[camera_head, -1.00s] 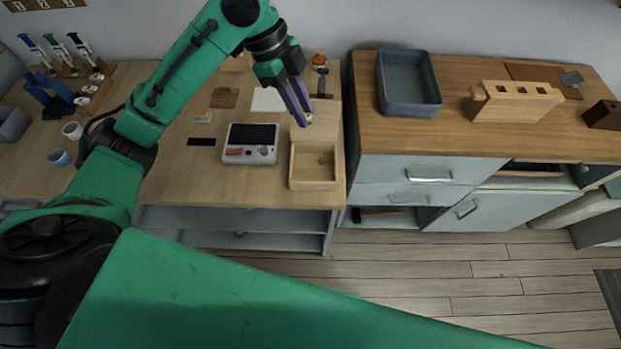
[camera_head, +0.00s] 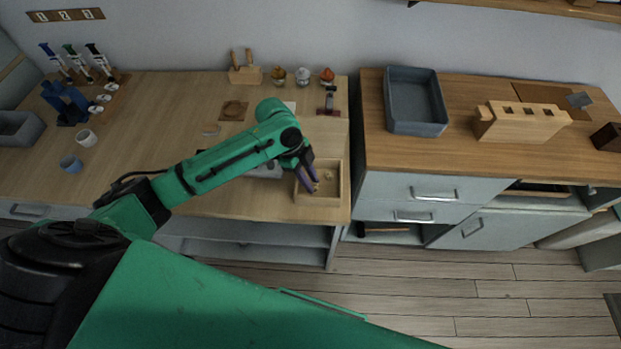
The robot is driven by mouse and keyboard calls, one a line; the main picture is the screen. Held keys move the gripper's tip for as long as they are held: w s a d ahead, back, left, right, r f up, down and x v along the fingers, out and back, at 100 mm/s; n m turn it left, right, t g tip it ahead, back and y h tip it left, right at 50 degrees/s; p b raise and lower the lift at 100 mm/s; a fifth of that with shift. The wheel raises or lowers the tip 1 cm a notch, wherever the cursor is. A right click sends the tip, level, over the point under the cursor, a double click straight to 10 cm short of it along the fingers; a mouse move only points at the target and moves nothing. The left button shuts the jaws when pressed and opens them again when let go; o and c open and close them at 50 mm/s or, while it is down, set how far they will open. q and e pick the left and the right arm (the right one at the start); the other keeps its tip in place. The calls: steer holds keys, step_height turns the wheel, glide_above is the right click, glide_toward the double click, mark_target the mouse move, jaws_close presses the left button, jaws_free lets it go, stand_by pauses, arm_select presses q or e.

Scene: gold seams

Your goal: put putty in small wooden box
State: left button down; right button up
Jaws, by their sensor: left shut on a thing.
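The small wooden box (camera_head: 322,203) is open and stands at the right front of the left wooden table. My left gripper (camera_head: 313,187) points down into the box, its purple fingers over the left part of the inside. It is shut on a small pale yellowish lump, seemingly the putty (camera_head: 315,188), at the fingertips. I cannot tell whether the lump touches the box floor. Another small tan thing lies in the box at its right. My right gripper is not in view.
My left arm covers most of a white device left of the box. Small jars (camera_head: 303,76) and a wooden holder (camera_head: 245,75) stand at the back. A grey tray (camera_head: 440,128) and a slotted wooden block (camera_head: 520,124) stand on the right cabinet.

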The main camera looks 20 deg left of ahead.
arm_select(q)
steer(key=shift+f, duration=0.1)
steer(key=c, duration=1.1)
jaws_free()
steer(key=shift+f, duration=0.1)
steer(key=o, duration=0.4)
steer(key=v, duration=1.2)
steer(key=shift+r+b, duration=0.25)
steer(key=shift+b, duration=0.2)
